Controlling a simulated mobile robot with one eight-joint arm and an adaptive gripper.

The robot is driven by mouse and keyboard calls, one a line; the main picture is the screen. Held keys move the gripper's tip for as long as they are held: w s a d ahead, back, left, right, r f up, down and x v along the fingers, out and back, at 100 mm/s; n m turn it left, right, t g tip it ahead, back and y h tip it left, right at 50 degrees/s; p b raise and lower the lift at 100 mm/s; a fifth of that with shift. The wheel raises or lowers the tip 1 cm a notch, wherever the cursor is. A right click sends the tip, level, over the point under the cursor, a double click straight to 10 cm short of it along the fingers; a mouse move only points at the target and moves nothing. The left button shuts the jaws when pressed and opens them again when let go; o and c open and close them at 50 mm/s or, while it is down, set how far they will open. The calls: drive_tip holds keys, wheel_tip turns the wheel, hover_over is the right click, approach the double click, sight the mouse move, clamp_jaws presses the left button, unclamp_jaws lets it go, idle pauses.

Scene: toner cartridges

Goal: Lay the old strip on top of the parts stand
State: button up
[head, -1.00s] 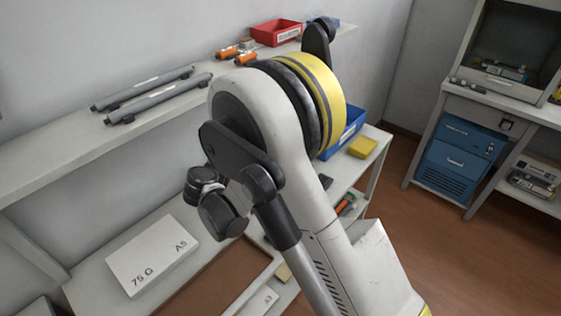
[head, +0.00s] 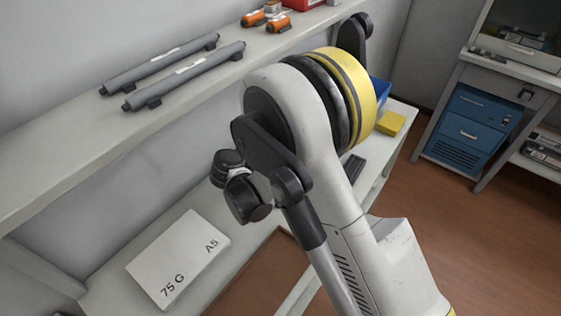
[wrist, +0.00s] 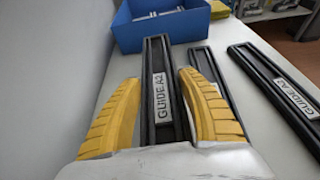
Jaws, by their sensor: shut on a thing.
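My gripper (wrist: 160,88), with two yellow ribbed fingers, is shut on a long black strip (wrist: 158,55) in the wrist view. The strip has a pale label reading GUIDE.A2 and points away from me toward a blue box. A second black strip (wrist: 275,85), also labelled GUIDE.A2, lies to the right on the pale surface. Part of another dark strip (wrist: 201,58) shows just beyond the right finger. I cannot tell by looks which strip is old. The parts stand cannot be singled out. In the head view my arm hides the gripper.
The blue box (wrist: 122,32) stands on the bench beyond the strips, with a yellow block (head: 391,123) near it. Two grey rollers (head: 185,75) lie on the upper shelf. A white paper pack (head: 178,258) lies on the lower bench. A blue cabinet (head: 470,128) stands at right.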

drive_tip(key=shift+s+a+f, duration=0.3)
drive_tip(key=shift+a+f, duration=0.3)
drive_tip(key=shift+a, duration=0.25)
wheel_tip(320, 180, down, 4)
drive_tip(key=b, duration=0.2)
drive_tip(key=shift+a+b, duration=0.1)
drive_tip(key=shift+b, duration=0.3)
drive_tip(key=o, duration=1.2)
drive_tip(key=shift+f, duration=0.1)
drive_tip(key=shift+c, duration=0.2)
